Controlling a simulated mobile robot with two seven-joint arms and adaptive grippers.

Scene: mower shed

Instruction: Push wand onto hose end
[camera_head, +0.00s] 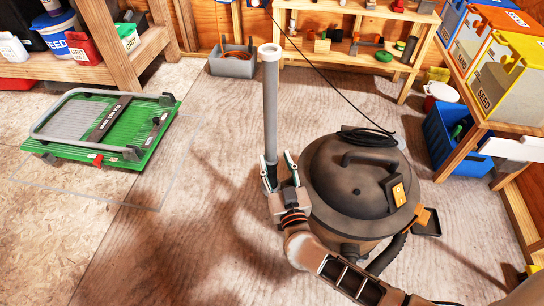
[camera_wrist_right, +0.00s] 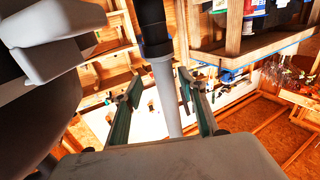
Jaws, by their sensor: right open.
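The wand (camera_head: 270,105) is a grey tube standing nearly upright left of the vacuum, with a pale ring at its top. My right gripper (camera_head: 279,172) is at its lower part, with fingers apart on either side. In the wrist view, a grey tube (camera_wrist_right: 165,90) runs between the spread fingers of the right gripper (camera_wrist_right: 159,88). A black cuff (camera_wrist_right: 156,43) meets this tube, with darker tube beyond. I cannot tell whether the cuff is the hose end. A dark ribbed hose (camera_head: 387,254) shows beside the vacuum. The left gripper is out of view.
The dark round vacuum (camera_head: 340,190) stands close to the right of the gripper. A green folded platform (camera_head: 75,145) lies at left. A grey bin (camera_head: 233,66) stands at the back and a blue bin (camera_head: 445,143) at right. The floor between is clear.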

